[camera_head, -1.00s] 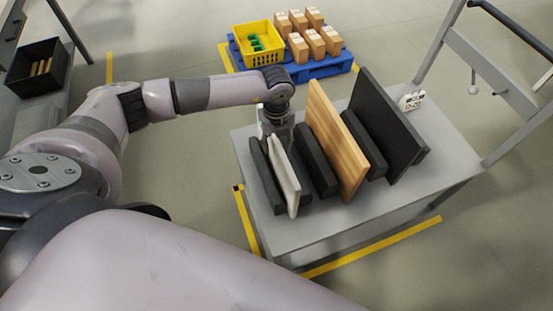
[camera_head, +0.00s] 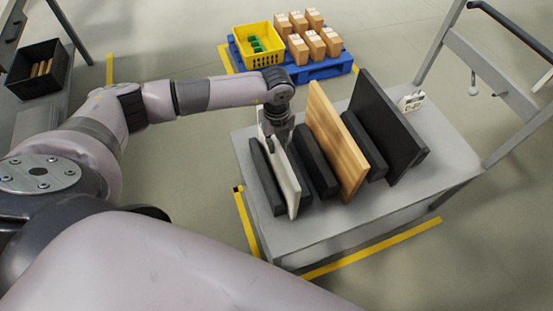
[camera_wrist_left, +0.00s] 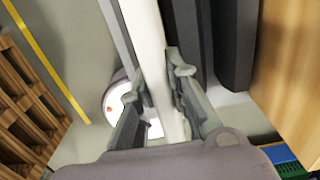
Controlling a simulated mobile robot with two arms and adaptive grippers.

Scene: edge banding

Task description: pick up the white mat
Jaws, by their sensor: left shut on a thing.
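The white mat (camera_head: 284,178) is a thin upright panel standing between dark blocks at the left of the grey cart top. My left gripper (camera_head: 270,143) is at the far part of the mat's upper edge, coming down from above. In the left wrist view, the two fingers (camera_wrist_left: 158,98) lie on either side of the mat (camera_wrist_left: 148,45) and are shut on it. The mat's lower edge is partly hidden by the dark block, so I cannot tell whether it is clear of the cart. My right gripper is not in view.
Dark blocks (camera_head: 317,160), a wooden board (camera_head: 336,140) and a black panel (camera_head: 385,120) stand close on the right on the grey cart (camera_head: 440,150). A blue pallet (camera_head: 318,70) carries a yellow crate (camera_head: 257,45) and cartons behind. The floor left of the cart is clear.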

